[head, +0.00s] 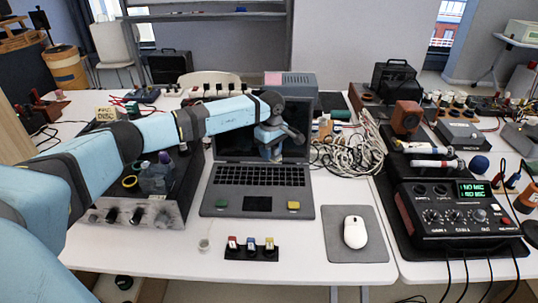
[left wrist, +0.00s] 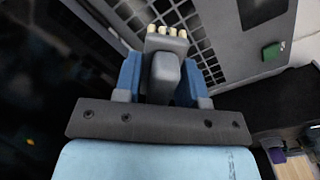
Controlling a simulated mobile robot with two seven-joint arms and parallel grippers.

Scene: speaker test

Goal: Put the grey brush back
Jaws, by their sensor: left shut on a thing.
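My left gripper (head: 270,148) is over the open laptop (head: 225,187), in front of its dark screen. In the left wrist view its two blue fingers (left wrist: 160,82) are shut on the grey brush (left wrist: 166,43). The brush has a grey body and a row of several cream tufts at its far end. The laptop's keyboard grille and a green key (left wrist: 271,52) show beyond it. In the head view I cannot clearly tell the brush from the gripper. My right gripper is not in view.
A white mouse (head: 355,232) lies on a grey mat (head: 375,249) right of the laptop. A black mixer (head: 425,222) stands farther right, with a cable heap (head: 345,155) behind. A small rack (head: 251,252) of coloured blocks is at the front. My left arm crosses above a tray with jars.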

